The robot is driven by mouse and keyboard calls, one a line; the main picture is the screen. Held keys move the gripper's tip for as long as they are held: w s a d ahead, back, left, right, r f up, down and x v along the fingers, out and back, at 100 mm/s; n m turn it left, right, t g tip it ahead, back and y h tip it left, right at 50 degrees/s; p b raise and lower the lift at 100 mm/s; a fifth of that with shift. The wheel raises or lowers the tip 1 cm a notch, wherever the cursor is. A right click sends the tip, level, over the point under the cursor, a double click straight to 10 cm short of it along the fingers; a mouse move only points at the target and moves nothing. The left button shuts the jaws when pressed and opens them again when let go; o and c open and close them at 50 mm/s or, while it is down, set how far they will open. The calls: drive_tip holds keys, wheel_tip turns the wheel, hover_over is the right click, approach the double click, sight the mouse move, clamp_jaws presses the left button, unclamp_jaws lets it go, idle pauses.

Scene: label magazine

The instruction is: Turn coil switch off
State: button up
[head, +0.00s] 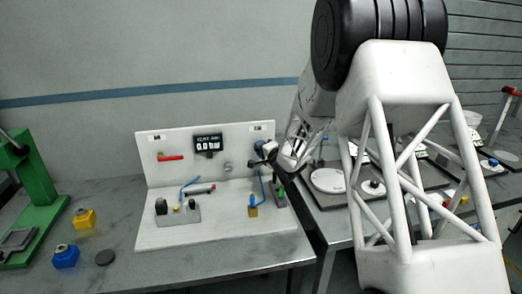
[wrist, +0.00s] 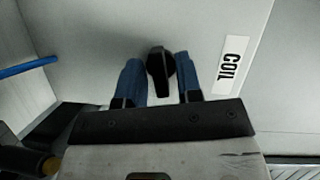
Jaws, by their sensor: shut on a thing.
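The coil switch is a black knob (wrist: 159,66) on a pale panel in the wrist view, beside a white label reading COIL (wrist: 231,64). My gripper (wrist: 158,78) has its two blue fingers on either side of the knob and is shut on it. In the head view my gripper (head: 264,152) is at the upper right of the white upright panel (head: 232,140). The knob is hidden there by the gripper, so its turned position shows only in the wrist view, where its bar points nearly up and down the picture.
The panel also carries a red lever (head: 170,157) and a black display (head: 208,144) reading about 0.0. Blue tubes and small fittings stand on the white base (head: 200,232) below. A green press (head: 32,190), yellow block (head: 84,219) and blue block (head: 65,257) stand left.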

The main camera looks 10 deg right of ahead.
drive_tip(key=n+g+h, duration=0.1)
drive_tip(key=n, duration=0.2)
drive_tip(key=shift+r, duration=0.1)
drive_tip(key=n+h, duration=0.1)
drive_tip(key=n, duration=0.2)
drive_tip(key=shift+g+h, duration=0.3)
drive_tip(key=n+h, duration=0.1)
drive_tip(key=n, duration=0.1)
drive_tip(key=shift+a+n+g+h, duration=0.1)
drive_tip(key=shift+n+g+h, duration=0.2)
drive_tip(key=shift+n+h, duration=1)
drive_tip(key=shift+n, duration=0.3)
drive_tip(key=shift+r, duration=0.1)
drive_tip(key=o, duration=0.6)
drive_tip(key=shift+w, duration=0.1)
drive_tip(key=shift+c, duration=0.2)
drive_tip(key=v, duration=0.8)
